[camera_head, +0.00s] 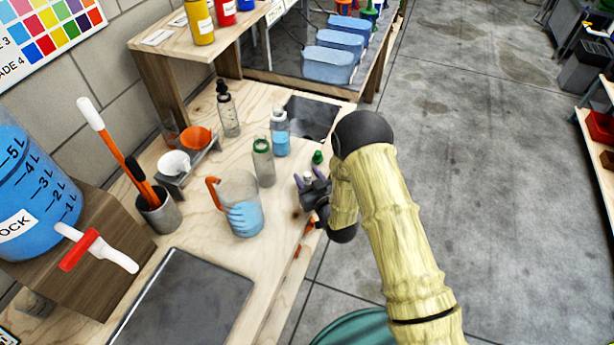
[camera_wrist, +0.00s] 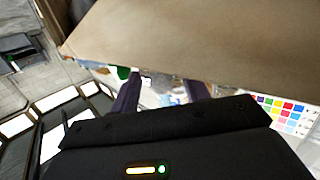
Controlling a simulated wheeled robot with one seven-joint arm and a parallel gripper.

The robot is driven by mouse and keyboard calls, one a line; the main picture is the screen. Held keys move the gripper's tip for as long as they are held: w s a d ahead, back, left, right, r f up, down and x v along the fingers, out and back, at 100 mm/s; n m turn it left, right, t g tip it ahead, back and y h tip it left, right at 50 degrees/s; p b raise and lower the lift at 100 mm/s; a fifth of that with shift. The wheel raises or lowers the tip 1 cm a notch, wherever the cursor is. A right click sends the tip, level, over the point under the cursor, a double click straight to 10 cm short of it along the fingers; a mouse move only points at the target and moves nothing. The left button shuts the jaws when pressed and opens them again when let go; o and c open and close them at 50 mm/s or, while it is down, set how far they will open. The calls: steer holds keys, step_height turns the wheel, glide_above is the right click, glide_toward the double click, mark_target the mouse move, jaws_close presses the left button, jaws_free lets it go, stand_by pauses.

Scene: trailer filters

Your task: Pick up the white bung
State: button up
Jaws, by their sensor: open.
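My gripper (camera_head: 307,177) is at the front edge of the wooden bench, its two purple fingers spread and pointing over the bench top. A small pale piece (camera_head: 308,176) shows between the fingers, perhaps the white bung; it is too small to be sure. In the wrist view the fingers (camera_wrist: 163,82) are apart, and a small white patch (camera_wrist: 147,81) shows just inside the left finger. A green bung (camera_head: 317,157) stands on the bench just beyond the fingers; a green patch (camera_wrist: 123,73) shows outside the left finger.
Left of my gripper stand a green-topped bottle (camera_head: 263,162), a bottle of blue liquid (camera_head: 279,133) and a jug of blue liquid (camera_head: 243,216). Orange pieces (camera_head: 308,225) lie at the front edge. Open floor (camera_head: 460,180) lies right.

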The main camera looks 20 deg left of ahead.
mark_target(308, 174)
steer(key=shift+w+a+f, duration=0.1)
steer(key=shift+w+a, duration=0.1)
stand_by(0.4)
jaws_close()
step_height(308, 174, up, 10)
steer(key=shift+r+b, duration=0.1)
steer(key=shift+b, duration=0.45)
stand_by(0.6)
